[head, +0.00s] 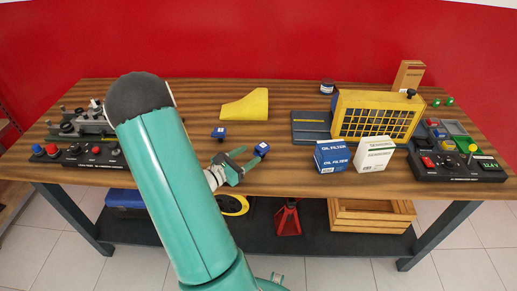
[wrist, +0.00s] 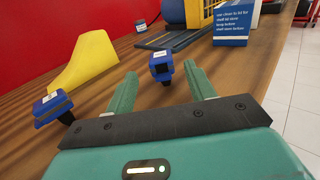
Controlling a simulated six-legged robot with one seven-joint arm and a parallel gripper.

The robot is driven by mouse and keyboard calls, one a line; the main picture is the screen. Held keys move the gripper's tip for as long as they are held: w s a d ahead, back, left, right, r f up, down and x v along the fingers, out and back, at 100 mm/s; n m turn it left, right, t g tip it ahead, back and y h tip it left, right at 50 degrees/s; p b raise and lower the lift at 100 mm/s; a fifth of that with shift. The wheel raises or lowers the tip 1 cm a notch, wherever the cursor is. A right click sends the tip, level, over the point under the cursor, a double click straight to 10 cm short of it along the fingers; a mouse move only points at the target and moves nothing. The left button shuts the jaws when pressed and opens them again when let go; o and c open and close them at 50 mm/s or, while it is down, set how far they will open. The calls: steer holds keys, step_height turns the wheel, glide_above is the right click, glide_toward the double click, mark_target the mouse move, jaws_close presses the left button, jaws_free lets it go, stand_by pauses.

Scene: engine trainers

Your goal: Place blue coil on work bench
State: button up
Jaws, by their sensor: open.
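Two small blue coils are on the wooden work bench (head: 170,92). One blue coil (head: 262,149) is right at the tips of my gripper (head: 250,157); in the wrist view this coil (wrist: 161,66) shows between the two green fingertips, with gaps on both sides. Its dark end faces my gripper. I cannot tell whether it touches the bench. The other blue coil (head: 219,133) lies on the bench farther left, and shows left of the fingers in the wrist view (wrist: 52,108). My gripper is open and low over the bench's front part.
A yellow wedge (head: 246,105) stands behind the coils. To the right are a blue oil filter box (head: 331,156), a white box (head: 374,154) and a yellow-framed grille (head: 377,117). Control panels stand at the left (head: 75,154) and right (head: 458,150). The bench between wedge and front edge is mostly clear.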

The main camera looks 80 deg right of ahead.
steer(key=v, duration=0.3)
steer(key=shift+w+a, duration=0.15)
steer(key=shift+a, duration=0.1)
steer(key=shift+w+a+r, duration=0.15)
steer(key=shift+r, duration=0.15)
steer(key=w+a+r+m+t+y, duration=0.3)
steer(key=a+r+m+t+y, duration=0.1)
steer(key=a, duration=1)
steer(key=w+a+r+m+t+y, duration=0.3)
steer(key=a+r+t+y, duration=0.3)
steer(key=a, duration=0.9)
steer(key=w+a+r+m+t+y, duration=0.4)
steer(key=a+r, duration=0.6)
steer(key=a, duration=0.5)
steer(key=shift+w+m+t+y, duration=0.3)
steer(key=shift+w+t+y, duration=0.2)
steer(key=shift+t+y, duration=0.1)
